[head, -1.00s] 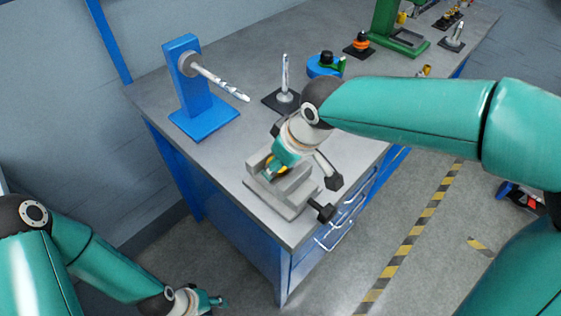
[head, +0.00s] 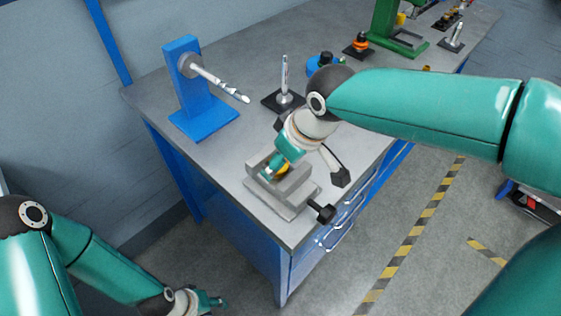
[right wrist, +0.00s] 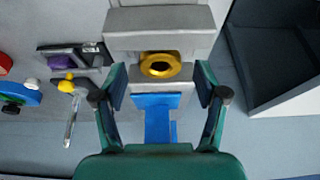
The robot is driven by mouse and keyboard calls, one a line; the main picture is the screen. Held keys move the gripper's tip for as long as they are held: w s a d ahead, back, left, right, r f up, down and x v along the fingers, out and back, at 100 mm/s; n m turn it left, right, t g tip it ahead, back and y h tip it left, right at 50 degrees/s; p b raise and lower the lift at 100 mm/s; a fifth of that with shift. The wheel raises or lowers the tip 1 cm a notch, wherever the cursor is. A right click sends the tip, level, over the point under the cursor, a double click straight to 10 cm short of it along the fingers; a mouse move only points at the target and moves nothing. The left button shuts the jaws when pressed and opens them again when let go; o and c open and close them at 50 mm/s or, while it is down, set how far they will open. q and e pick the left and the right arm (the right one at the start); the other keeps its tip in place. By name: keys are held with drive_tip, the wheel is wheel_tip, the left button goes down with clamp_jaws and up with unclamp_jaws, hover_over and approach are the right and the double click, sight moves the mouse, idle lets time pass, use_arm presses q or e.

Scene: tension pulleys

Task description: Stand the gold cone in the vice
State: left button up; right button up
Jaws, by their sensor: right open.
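The gold cone (right wrist: 160,65) shows end-on as a gold ring with a dark hole in the right wrist view. It sits at the jaws of the grey vice (right wrist: 150,43). In the head view a bit of gold (head: 284,171) shows at the vice (head: 287,199), partly hidden by my right gripper (head: 272,170). In the right wrist view my right gripper (right wrist: 160,82) is open, with one finger on each side below the cone, apart from it. My left gripper (head: 212,301) is low at the bottom of the head view, away from the bench; its fingers are too small to judge.
The vice stands near the front corner of the grey bench (head: 245,120), its black handle (head: 327,213) at the edge. A blue stand with a drill-like rod (head: 197,110) stands left. Behind are a black-based post (head: 285,85) and a green stand (head: 398,38).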

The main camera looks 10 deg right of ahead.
drive_tip(key=v, duration=1)
drive_tip(key=shift+p, duration=0.3)
